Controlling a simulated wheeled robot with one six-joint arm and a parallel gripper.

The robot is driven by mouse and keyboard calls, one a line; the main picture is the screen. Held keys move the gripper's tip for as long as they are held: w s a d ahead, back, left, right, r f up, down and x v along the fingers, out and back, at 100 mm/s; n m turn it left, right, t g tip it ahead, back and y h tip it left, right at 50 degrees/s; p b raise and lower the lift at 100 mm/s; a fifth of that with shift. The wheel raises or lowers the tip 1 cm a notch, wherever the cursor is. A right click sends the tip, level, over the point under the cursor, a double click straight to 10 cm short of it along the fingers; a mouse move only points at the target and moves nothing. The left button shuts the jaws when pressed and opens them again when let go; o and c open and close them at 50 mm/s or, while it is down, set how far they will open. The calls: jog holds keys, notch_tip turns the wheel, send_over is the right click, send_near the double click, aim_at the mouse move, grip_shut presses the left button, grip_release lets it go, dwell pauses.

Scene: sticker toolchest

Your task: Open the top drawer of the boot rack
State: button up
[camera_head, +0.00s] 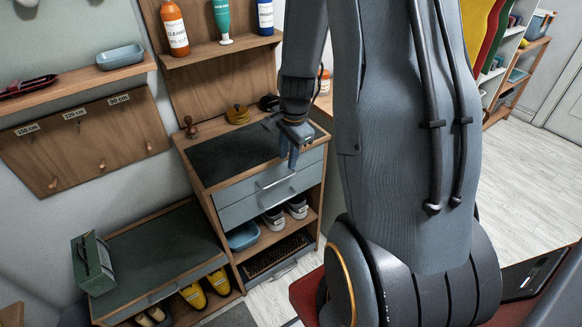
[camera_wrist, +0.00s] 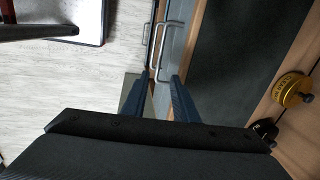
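The boot rack is a wooden cabinet with a dark top (camera_head: 235,155) and two grey drawers above open shelves. Its top drawer (camera_head: 236,191) looks closed and has a thin metal bar handle (camera_head: 276,181). The lower drawer (camera_head: 238,213) looks closed too. My gripper (camera_head: 288,158) points down by the rack's front edge, near the top drawer. In the wrist view my gripper (camera_wrist: 153,85) is open, its two dark fingers apart. The top drawer's handle (camera_wrist: 179,42) shows just beyond the fingertips; I cannot tell whether they touch it.
Shoes (camera_head: 273,216) and a blue tub (camera_head: 242,236) stand on the rack's shelf. A yellow round object (camera_head: 238,115) sits on its top, which also shows in the wrist view (camera_wrist: 292,90). A low bench (camera_head: 165,248) with a green box (camera_head: 93,264) is at left. Pale floor lies in front.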

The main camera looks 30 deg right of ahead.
aim_at(285, 179)
jog(key=shift+m, duration=0.3)
jog(key=f, duration=0.4)
jog(key=a+f, duration=0.1)
jog(key=f, duration=0.1)
jog(key=shift+w+f, duration=0.1)
jog(key=shift+w, duration=0.05)
jog(key=shift+w+d+f+b, duration=0.2)
jog(key=shift+d+f+b, duration=0.1)
jog(key=shift+f, duration=0.25)
jog(key=shift+w+d+f, duration=0.2)
jog(key=shift+d+f, duration=0.05)
jog(key=shift+s+a+r, duration=0.15)
jog(key=shift+a+r, duration=0.1)
jog(key=shift+a, duration=0.05)
jog(key=c, duration=0.6)
grip_shut()
jog(key=shift+s+a+f, duration=0.1)
jog(key=shift+s, duration=0.05)
